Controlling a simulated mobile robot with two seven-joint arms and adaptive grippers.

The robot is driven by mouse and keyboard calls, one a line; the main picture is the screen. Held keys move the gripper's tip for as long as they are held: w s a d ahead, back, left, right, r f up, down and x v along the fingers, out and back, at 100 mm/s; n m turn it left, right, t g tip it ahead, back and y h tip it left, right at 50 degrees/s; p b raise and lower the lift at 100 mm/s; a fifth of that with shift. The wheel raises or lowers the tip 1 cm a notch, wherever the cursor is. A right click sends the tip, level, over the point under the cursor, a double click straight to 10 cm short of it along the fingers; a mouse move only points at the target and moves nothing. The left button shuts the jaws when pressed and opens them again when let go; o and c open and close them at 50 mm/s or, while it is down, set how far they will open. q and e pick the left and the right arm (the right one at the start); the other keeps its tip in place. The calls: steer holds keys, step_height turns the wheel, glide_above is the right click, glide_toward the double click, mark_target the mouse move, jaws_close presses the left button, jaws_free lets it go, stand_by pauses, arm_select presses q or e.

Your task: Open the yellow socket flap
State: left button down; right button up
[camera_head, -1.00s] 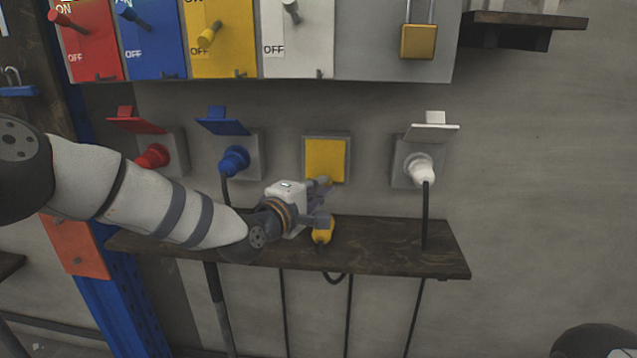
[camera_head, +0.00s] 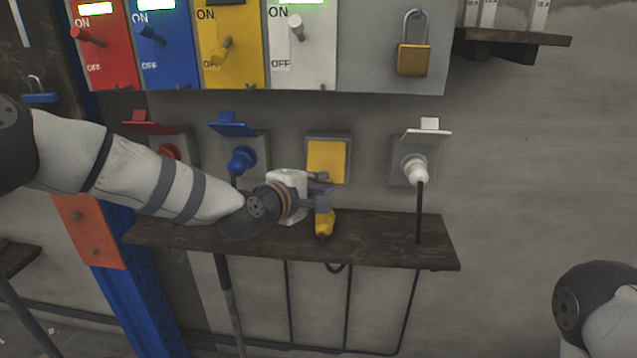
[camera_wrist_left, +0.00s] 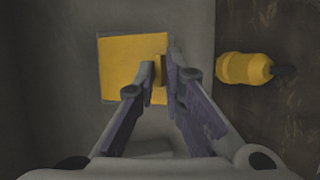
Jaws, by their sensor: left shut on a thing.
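The yellow socket flap (camera_head: 325,158) lies shut over its grey socket box on the wall. It also shows in the left wrist view (camera_wrist_left: 122,68), with a small yellow tab (camera_wrist_left: 160,70) at its edge. My left gripper (camera_head: 323,184) is at the lower edge of the flap. In the left wrist view its fingers (camera_wrist_left: 160,74) are shut on the tab. The yellow plug (camera_head: 324,223) rests on the wooden shelf below, apart from the gripper. My right gripper is out of view; only part of my right arm shows at the lower right.
The blue plug (camera_head: 241,159) and white plug (camera_head: 414,168) sit in sockets with raised flaps. A red socket is partly hidden behind my left arm. The dark shelf (camera_head: 400,245) runs below the sockets. Switch panels and a padlock (camera_head: 413,58) are above.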

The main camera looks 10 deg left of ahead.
arm_select(q)
steer(key=shift+w+a+r+t, duration=0.1)
steer(key=shift+w+r+t, duration=0.05)
steer(key=shift+r, duration=0.45)
steer(key=shift+w+r+t, duration=0.1)
steer(key=shift+r+t, duration=0.05)
steer(key=shift+r, duration=0.4)
steer(key=c, duration=1.8)
jaws_free()
steer(key=shift+o, duration=0.2)
steer(key=shift+f, duration=0.1)
steer(key=shift+f, duration=0.25)
steer(key=v, duration=1.2)
steer(key=shift+s, duration=0.15)
